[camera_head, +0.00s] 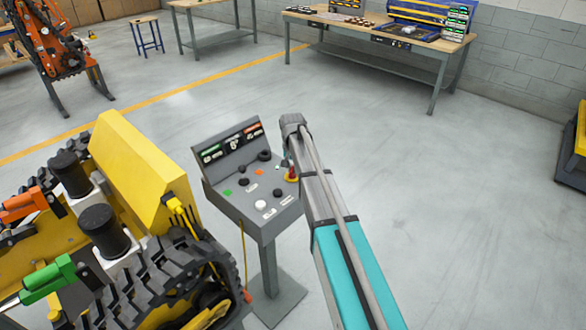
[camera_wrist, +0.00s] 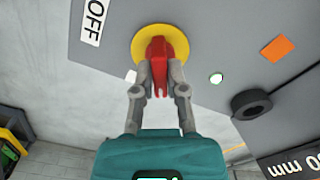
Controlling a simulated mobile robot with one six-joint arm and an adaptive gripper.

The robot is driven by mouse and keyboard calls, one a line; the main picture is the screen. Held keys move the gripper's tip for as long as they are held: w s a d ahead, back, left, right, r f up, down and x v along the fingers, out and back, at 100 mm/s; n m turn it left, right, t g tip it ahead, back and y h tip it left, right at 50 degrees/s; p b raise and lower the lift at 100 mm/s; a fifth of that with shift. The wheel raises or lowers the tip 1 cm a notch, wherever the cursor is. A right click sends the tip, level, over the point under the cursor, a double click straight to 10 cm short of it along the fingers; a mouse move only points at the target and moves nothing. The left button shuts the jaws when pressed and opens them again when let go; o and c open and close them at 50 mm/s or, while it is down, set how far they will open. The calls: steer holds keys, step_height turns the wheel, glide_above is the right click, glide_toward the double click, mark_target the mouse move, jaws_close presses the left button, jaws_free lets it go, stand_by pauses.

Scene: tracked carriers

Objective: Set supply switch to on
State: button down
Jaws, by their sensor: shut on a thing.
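The supply switch is a red handle (camera_wrist: 157,52) on a yellow round plate (camera_wrist: 138,47), set in the grey control console (camera_head: 226,204). In the head view the switch (camera_head: 291,179) shows small at the console's right edge, partly hidden by my arm. A white OFF label (camera_wrist: 94,18) lies left of the plate in the wrist view. The handle runs up and down in that picture and does not point at OFF. My gripper (camera_wrist: 158,80) is shut on the handle, one finger on each side. No ON label is visible.
An orange label (camera_wrist: 277,48), a small white button (camera_wrist: 216,78) and a black knob (camera_wrist: 251,104) sit near the switch. A yellow tracked carrier (camera_head: 143,170) stands close left of the console. Workbenches (camera_head: 383,32) stand far back.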

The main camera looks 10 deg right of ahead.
steer(key=m, duration=0.6)
steer(key=shift+w, duration=0.1)
stand_by(0.3)
steer(key=c, duration=0.7)
jaws_free()
steer(key=shift+r, duration=0.15)
